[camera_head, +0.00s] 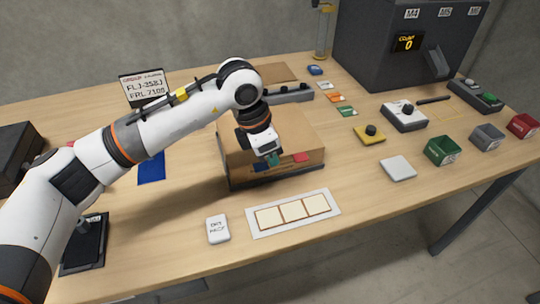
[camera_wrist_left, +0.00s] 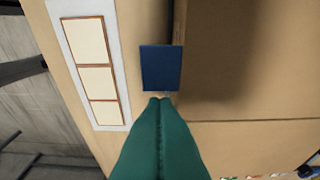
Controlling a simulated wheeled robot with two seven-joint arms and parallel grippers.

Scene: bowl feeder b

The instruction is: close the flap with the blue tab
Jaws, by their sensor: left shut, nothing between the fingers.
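The cardboard box (camera_head: 296,172) stands in the middle of the table. A dark blue tab (camera_wrist_left: 161,66) shows at its edge in the wrist view, and a red tab (camera_head: 301,157) is on its front side in the head view. My left gripper (camera_head: 272,160) is over the front of the box, pointing down. Its green fingers (camera_wrist_left: 160,100) are shut and empty, with their tips right at the blue tab's edge; I cannot tell whether they touch it. My arm hides part of the box, and the flap's angle is unclear. My right gripper is not in view.
A white tray (camera_head: 250,228) with three pale squares lies in front of the box, beside a white labelled block (camera_head: 217,229). A dark machine (camera_head: 400,60) stands at the back right. Small bins, including a green one (camera_head: 443,151), stand at the right.

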